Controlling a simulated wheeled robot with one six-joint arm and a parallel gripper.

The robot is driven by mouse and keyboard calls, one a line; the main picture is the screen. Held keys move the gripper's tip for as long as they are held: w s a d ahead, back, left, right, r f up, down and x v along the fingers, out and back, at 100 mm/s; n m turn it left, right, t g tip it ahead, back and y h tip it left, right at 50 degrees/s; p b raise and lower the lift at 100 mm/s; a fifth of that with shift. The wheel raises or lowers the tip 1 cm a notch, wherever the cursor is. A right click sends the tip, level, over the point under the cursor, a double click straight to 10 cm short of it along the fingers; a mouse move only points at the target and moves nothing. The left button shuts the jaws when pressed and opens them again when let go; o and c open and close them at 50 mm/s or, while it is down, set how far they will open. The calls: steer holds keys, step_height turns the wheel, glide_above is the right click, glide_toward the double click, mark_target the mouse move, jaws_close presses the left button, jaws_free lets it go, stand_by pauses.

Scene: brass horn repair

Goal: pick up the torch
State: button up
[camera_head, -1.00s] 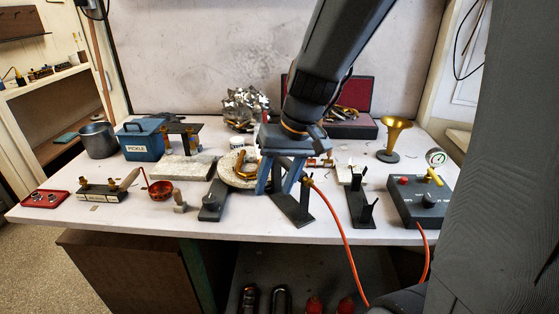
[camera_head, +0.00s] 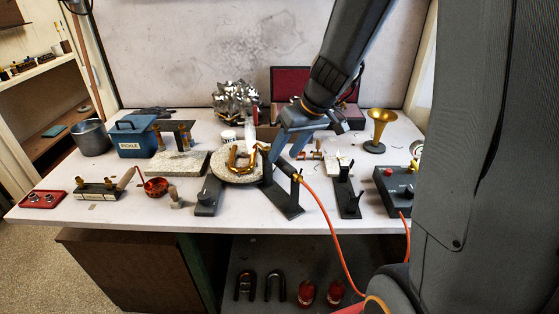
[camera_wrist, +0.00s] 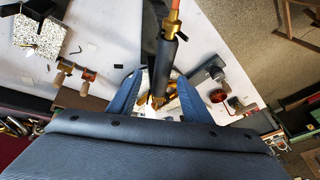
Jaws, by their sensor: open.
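The torch (camera_head: 283,166) has a dark handle and a brass end joined to an orange hose. It lies tilted on a dark stand (camera_head: 285,202), and a pale plume shows near its nozzle. In the wrist view the torch (camera_wrist: 166,57) points down the picture, with a bright spot at its tip. My gripper (camera_head: 276,146) is open at the nozzle end of the torch in the head view. In the wrist view its two blue fingers (camera_wrist: 158,95) lie either side of the torch's front part, with gaps visible. Whether either finger touches it, I cannot tell.
A bent brass tube (camera_head: 242,160) lies on a round pale disc (camera_head: 231,177) left of the torch. A brass bell (camera_head: 378,124) stands to the right, near a dark control box (camera_head: 388,188). The orange hose (camera_head: 330,222) hangs over the table's front edge.

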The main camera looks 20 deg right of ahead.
mark_target(279, 163)
steer(key=shift+p+x, duration=0.6)
steer(key=shift+x, duration=1.8)
steer(key=shift+a, duration=0.1)
steer(key=shift+f+b, duration=0.2)
steer(key=shift+b, duration=0.4)
steer(key=shift+c, duration=0.3)
steer(key=c, duration=1.1)
